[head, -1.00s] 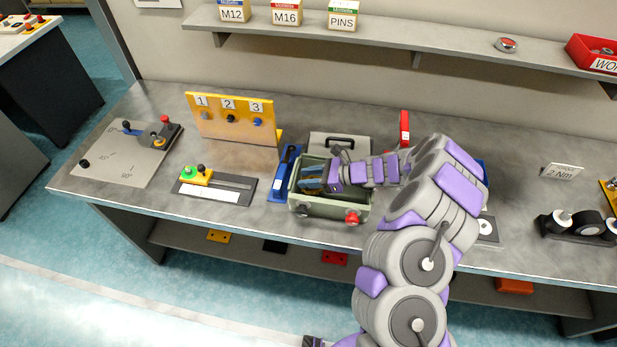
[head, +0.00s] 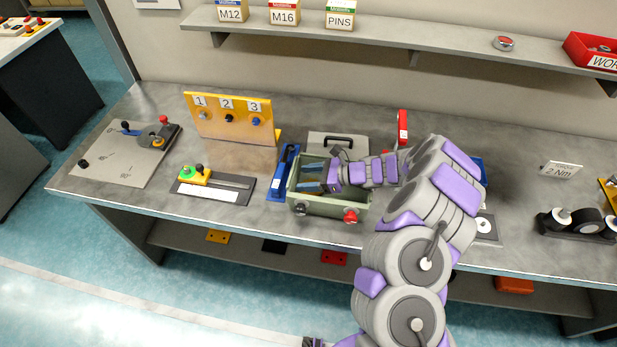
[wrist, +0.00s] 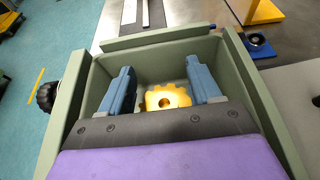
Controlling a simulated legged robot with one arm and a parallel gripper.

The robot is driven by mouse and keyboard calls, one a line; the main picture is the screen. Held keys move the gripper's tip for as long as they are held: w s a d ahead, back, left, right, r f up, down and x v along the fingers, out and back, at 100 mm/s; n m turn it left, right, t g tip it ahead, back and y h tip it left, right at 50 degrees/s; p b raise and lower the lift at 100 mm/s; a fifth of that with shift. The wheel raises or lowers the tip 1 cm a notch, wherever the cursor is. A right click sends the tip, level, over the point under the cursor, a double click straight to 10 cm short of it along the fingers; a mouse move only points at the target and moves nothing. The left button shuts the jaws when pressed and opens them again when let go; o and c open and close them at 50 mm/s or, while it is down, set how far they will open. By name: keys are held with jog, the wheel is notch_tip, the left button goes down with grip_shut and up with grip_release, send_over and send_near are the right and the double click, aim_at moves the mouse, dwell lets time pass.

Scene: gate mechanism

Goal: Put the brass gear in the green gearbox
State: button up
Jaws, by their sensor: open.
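The green gearbox (head: 328,207) is an open box on the bench, with a black knob and a red knob on its front. Its rim shows in the wrist view (wrist: 255,85). The brass gear (wrist: 181,96) lies inside the box in the wrist view, its centre hole visible and its near part hidden by my gripper. My gripper (wrist: 160,82) is open, with a blue finger on either side of the gear and apart from it. In the head view my gripper (head: 312,178) is over the box opening, and the gear cannot be made out there.
A grey lid with a black handle (head: 338,142) lies behind the box. A blue tool holder (head: 284,172) stands close on its left. A yellow panel numbered 1 to 3 (head: 231,118) stands further left. A red upright piece (head: 403,127) is behind my arm.

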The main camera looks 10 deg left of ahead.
jog(key=shift+s+f, duration=0.3)
jog(key=shift+f, duration=0.1)
jog(key=shift+w+r+p, duration=0.1)
jog(key=shift+r+p, duration=0.4)
jog(key=w+p+v, duration=0.1)
jog(key=p+v, duration=0.1)
jog(key=v, duration=1)
jog(key=s+a+r+n+g+h, duration=0.25)
jog(key=s+r+n, duration=0.35)
jog(key=s+r, duration=0.3)
jog(key=s+a+r+n+g+h, duration=0.25)
jog(key=s+r+n, duration=0.35)
jog(key=s+r, duration=0.35)
jog(key=s+d+r+n+t+h, duration=0.1)
jog(key=s+d+n+h, duration=0.2)
jog(key=s+d, duration=0.5)
jog(key=s+d+r+n+t+h, duration=0.1)
jog(key=s+d+n+h, duration=0.2)
jog(key=s+d, duration=0.6)
jog(key=s+h, duration=0.2)
jog(key=s, duration=0.2)
jog(key=shift+s+r+h, duration=0.2)
jog(key=shift+s+h, duration=0.1)
